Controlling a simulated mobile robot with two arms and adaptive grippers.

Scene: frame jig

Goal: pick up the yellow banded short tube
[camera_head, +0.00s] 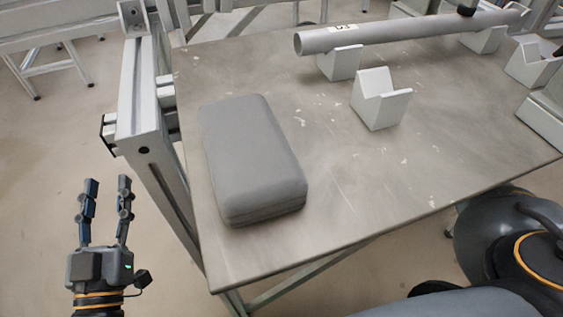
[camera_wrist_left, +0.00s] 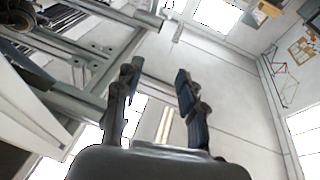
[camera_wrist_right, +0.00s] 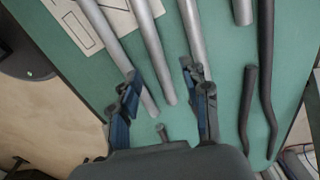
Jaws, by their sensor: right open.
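No yellow band shows on any tube in these frames, so I cannot tell which one is the yellow banded short tube. In the right wrist view several grey tubes (camera_wrist_right: 152,50) lie on a green surface. My right gripper (camera_wrist_right: 160,80) is open above them, with tube ends showing between and beyond its fingers. A small grey stub (camera_wrist_right: 162,132) shows close to its palm. The right gripper is not visible in the head view. My left gripper (camera_head: 106,185) is open and empty, left of the grey table; its spread fingers also show in the left wrist view (camera_wrist_left: 157,75).
The grey table (camera_head: 330,190) bears a grey padded block (camera_head: 250,155), a light V-shaped support (camera_head: 380,100) and a long grey tube (camera_head: 400,32) on supports. A metal frame post (camera_head: 145,110) stands at the table's left edge. Dark bent rods (camera_wrist_right: 265,80) lie right of the tubes.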

